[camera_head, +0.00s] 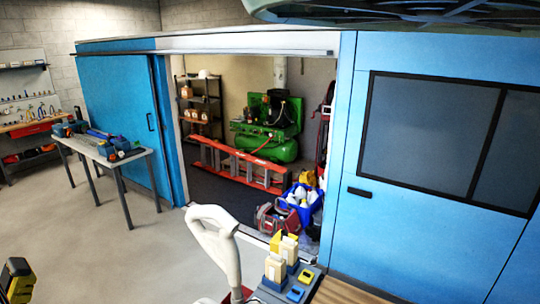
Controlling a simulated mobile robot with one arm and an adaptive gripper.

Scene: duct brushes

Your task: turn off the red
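The task names only something red, and I cannot tell which thing it means. No red switch or red light can be made out. Red things in view are a ladder (238,165) lying on its side inside the blue enclosure, a dark red tool bag (276,219) in its doorway, and a red drawer front (31,130) on the bench at far left. A green air compressor (266,143) stands behind the ladder, with a reddish hose on it.
A near table holds small yellow and blue devices (307,276) and cream-and-yellow bottles. A white curved shape (215,240) rises beside it. A blue crate (301,204) stands in the doorway. A narrow table (104,158) with tools stands left. Grey floor (110,250) is clear at left.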

